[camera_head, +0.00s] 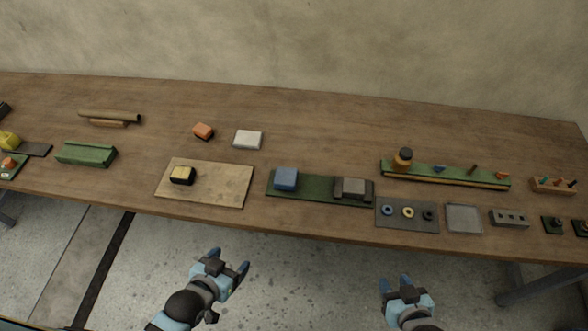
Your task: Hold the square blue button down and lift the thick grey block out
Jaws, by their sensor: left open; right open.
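The square blue button (286,179) stands at the left end of a long green base (319,188) near the table's front edge. The thick grey block (353,188) sits at the right end of the same base, in a darker holder; how deep it sits I cannot tell. My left gripper (228,266) is open and empty, in front of the table edge, below and left of the button. My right gripper (395,284) is open and empty, in front of the table edge, below and right of the grey block. Neither touches anything.
A tan board (225,186) with a black and yellow block (182,175) lies left of the green base. A grey plate (390,222) with several rings lies close on its right. A white block (248,139) and an orange block (203,131) lie behind. The table behind the base is clear.

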